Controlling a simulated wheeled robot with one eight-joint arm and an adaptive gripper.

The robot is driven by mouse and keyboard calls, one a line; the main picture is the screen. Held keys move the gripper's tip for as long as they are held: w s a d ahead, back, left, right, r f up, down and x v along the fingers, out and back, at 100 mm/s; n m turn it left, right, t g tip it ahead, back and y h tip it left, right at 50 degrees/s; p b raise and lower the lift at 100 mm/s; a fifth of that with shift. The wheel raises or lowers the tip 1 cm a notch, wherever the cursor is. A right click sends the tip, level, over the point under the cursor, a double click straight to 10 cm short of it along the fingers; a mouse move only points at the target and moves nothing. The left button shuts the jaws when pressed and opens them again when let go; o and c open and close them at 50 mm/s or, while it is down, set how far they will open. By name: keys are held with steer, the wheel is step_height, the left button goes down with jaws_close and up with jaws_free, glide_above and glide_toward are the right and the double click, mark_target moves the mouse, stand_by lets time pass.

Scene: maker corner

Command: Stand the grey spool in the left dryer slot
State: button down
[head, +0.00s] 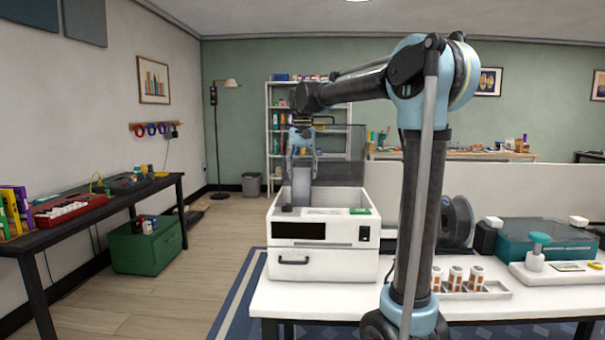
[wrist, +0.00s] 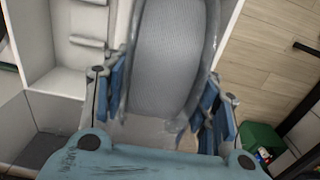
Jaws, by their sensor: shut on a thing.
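The grey spool (head: 301,188) hangs upright under my gripper (head: 302,160), at the left part of the white dryer (head: 345,265). My gripper is shut on the spool, with one blue finger on each side of it. In the wrist view the spool (wrist: 178,55) fills the middle between the fingertips (wrist: 165,95). In that view the dryer's white inside (wrist: 70,75) shows to the left of the spool. The dryer's smoky clear lid (head: 342,150) stands open behind. The spool's lower edge is hidden by the dryer's front, so I cannot tell whether it touches the floor of the slot.
A dark spool (head: 457,222) stands on the white table (head: 330,300), right of my arm. A tray (head: 500,291) with orange-and-white containers and a teal-lidded box (head: 545,240) are further right. A green crate (head: 145,247) stands on the floor at left. The wooden floor between is clear.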

stand_by(0.3)
steer(key=c, duration=0.6)
jaws_free()
steer(key=shift+o, duration=0.2)
steer(key=shift+f, duration=0.1)
step_height(320, 180, up, 12)
